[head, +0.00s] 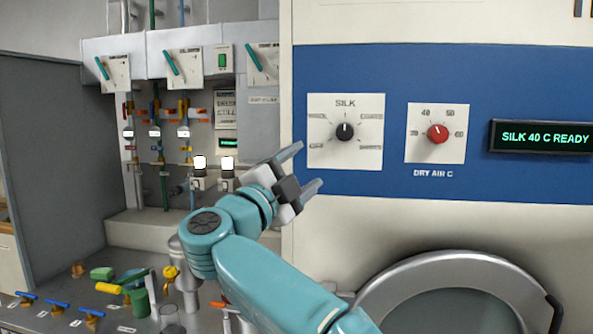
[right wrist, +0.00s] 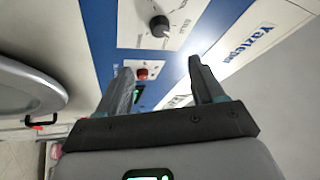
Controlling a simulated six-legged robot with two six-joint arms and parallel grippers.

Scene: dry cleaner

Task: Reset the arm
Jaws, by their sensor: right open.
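My right gripper (head: 306,168) is raised in front of the blue control panel (head: 470,80) of a large machine, with its two fingers apart and nothing between them. In the right wrist view the open fingers (right wrist: 164,82) point toward the panel. The black SILK knob (head: 344,131) is just right of the gripper in the head view and also shows in the right wrist view (right wrist: 159,26). The red dry air knob (head: 437,133) is further right. A display (head: 541,137) reads SILK 40 C READY. My left gripper is in neither view.
A round machine door (head: 455,268) is at the lower right. Left of the machine stand gauges (head: 183,68), vertical pipes and coloured valves (head: 183,116). A grey partition (head: 50,150) stands at left.

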